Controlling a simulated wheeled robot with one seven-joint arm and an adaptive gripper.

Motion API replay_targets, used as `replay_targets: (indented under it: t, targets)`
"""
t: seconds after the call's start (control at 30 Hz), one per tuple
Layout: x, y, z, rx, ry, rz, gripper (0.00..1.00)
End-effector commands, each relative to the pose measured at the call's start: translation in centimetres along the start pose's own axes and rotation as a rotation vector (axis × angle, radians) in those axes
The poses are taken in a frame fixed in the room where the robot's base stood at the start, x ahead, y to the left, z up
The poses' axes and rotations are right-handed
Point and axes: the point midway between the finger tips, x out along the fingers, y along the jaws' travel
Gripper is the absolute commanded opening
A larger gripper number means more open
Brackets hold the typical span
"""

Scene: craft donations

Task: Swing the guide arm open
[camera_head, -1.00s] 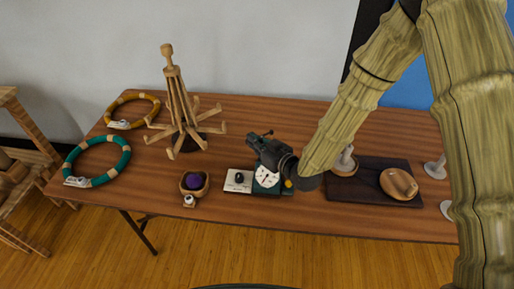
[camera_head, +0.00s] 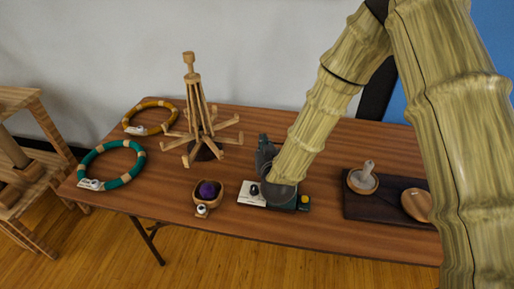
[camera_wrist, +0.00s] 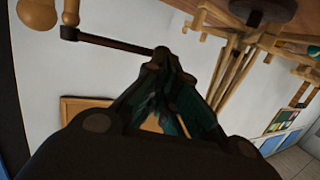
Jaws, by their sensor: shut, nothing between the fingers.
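In the wrist view a dark slim bar (camera_wrist: 115,43), which looks like the guide arm, runs from a small wooden piece to a round end beside my fingertips. Whether they touch is unclear. My gripper (camera_wrist: 168,68) is shut and empty, its fingers converging just below that end. In the head view my gripper (camera_head: 263,142) stands over the small dark device (camera_head: 285,204) near the table's front edge, fingers pointing up and away. My arm hides most of the device, and the bar cannot be made out there.
A wooden yarn swift (camera_head: 203,127) stands left of my gripper. A bowl with purple yarn (camera_head: 208,190), a white card (camera_head: 251,197), and teal (camera_head: 125,176) and yellow (camera_head: 165,122) rings lie left. A dark board (camera_head: 358,207) with wooden dishes lies right.

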Motion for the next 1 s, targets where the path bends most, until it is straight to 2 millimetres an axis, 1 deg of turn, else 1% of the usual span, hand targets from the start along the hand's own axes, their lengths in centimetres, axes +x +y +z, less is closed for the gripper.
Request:
replay_targets:
  t: [0.13, 0.4, 1.0]
  targets:
    - [0.59, 0.67, -0.08, 0.002, 0.002, 0.009, 0.00]
    - [1.09, 1.04, -0.22, 0.003, 0.001, 0.013, 0.00]
    - [1.03, 1.01, -0.28, 0.003, 0.001, 0.013, 0.00]
